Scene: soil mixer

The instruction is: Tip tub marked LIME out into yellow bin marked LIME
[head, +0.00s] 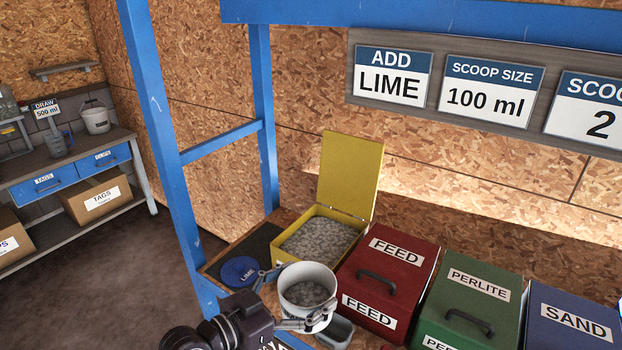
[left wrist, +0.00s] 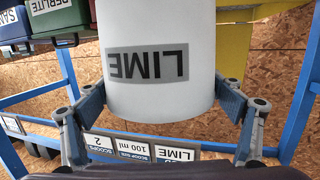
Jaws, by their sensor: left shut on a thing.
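My left gripper (head: 300,300) is shut on a white tub (head: 325,283), with a finger on each side of its wall. The left wrist view shows the tub (left wrist: 160,25) between the two fingers (left wrist: 160,105), its LIME label facing that camera. The tub looks about upright and holds grey granular material (head: 307,293). It is in front of the yellow bin (head: 278,250), nearer to me. The bin's lid (head: 350,175) stands open and grey lumps lie inside it. No label shows on the bin from here. My right gripper is not in view.
A blue round lid marked LIME (head: 240,270) lies left of the tub. A red FEED bin (head: 412,262), a green PERLITE bin (head: 485,292) and a blue SAND bin (head: 555,335), all closed, stand to the right. A blue frame post (head: 165,150) rises on the left.

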